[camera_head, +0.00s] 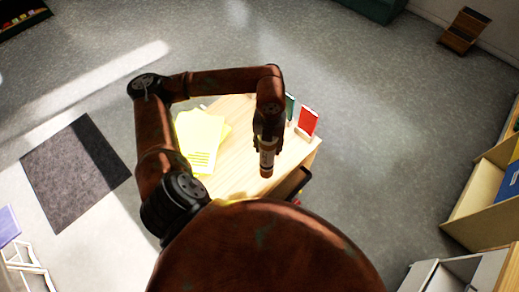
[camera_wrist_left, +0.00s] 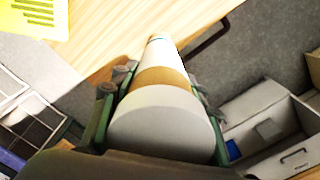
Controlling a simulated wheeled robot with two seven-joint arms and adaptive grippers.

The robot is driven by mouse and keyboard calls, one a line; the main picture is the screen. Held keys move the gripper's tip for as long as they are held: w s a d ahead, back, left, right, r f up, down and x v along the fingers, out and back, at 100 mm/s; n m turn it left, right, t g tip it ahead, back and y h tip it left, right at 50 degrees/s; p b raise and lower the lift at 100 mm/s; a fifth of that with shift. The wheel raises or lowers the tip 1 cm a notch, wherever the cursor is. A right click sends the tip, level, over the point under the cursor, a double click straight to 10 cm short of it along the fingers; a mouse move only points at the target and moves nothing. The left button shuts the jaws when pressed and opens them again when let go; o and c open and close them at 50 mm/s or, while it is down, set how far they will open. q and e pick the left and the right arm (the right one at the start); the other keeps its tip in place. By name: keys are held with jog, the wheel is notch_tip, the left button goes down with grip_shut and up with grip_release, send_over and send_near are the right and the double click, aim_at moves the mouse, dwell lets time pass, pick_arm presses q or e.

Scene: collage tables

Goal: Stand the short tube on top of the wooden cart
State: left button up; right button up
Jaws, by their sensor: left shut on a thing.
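The short tube (camera_head: 267,163) is white with tan-brown bands. My left gripper (camera_head: 267,147) is shut on it, and the tube hangs below the fingers. In the left wrist view the tube (camera_wrist_left: 160,118) runs lengthwise between the two fingers (camera_wrist_left: 157,82), its wide pale end towards the camera. A light wooden top (camera_head: 235,180) lies below it in the head view; I cannot tell for sure whether this is the wooden cart. The tube appears over the right part of this top, and a gap beneath it cannot be judged. My right gripper is not in view.
Yellow papers (camera_head: 200,138) lie on the top's left part. A red upright item (camera_head: 308,121) and a green one (camera_head: 289,107) stand near its far right edge. A dark bar (camera_wrist_left: 209,38) shows at its edge. Open shelving (camera_head: 485,195) stands far right.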

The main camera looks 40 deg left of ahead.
pick_arm(q)
jog(key=a+f, duration=0.1)
jog(key=f, duration=0.1)
jog(key=a+f+p, duration=0.1)
jog(key=f, duration=0.1)
jog(key=a+f+p, duration=0.1)
jog(key=f, duration=0.1)
jog(key=shift+s+f, duration=0.15)
jog(key=shift+f, duration=0.15)
jog(key=shift+f, duration=0.2)
jog(key=o, duration=1.6)
jog(key=shift+r, duration=0.1)
jog(key=shift+r, duration=0.1)
